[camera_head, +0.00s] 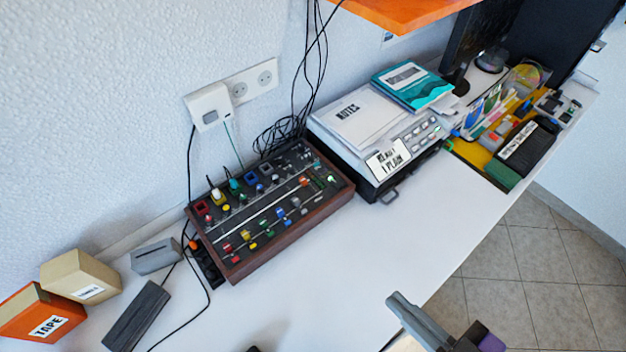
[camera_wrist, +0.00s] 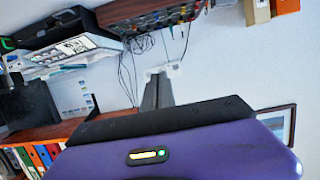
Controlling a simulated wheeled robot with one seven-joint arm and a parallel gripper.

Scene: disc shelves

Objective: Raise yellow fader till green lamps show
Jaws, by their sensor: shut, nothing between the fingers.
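The mixing console (camera_head: 233,268), a dark panel in a brown wooden frame, lies on the white desk left of centre in the head view. It carries several coloured knobs and slider caps. A yellow cap (camera_head: 226,208) shows near its left side, and other yellowish caps sit lower; which one is the yellow fader I cannot tell. Small green spots show at its right end; whether they are lit lamps is unclear. My gripper (camera_head: 392,298) is shut and empty, well apart from the console, toward the front edge of the desk. In the wrist view my gripper's fingers (camera_wrist: 158,78) are together; the console (camera_wrist: 150,17) is at the top.
A printer-like box with papers (camera_head: 360,120) stands right of the console, with black cables (camera_head: 275,135) behind. A tape box (camera_head: 45,318), a tan box (camera_head: 80,275) and grey blocks lie at left. An orange shelf (camera_head: 400,12) overhangs. Desk in front of the console is clear.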

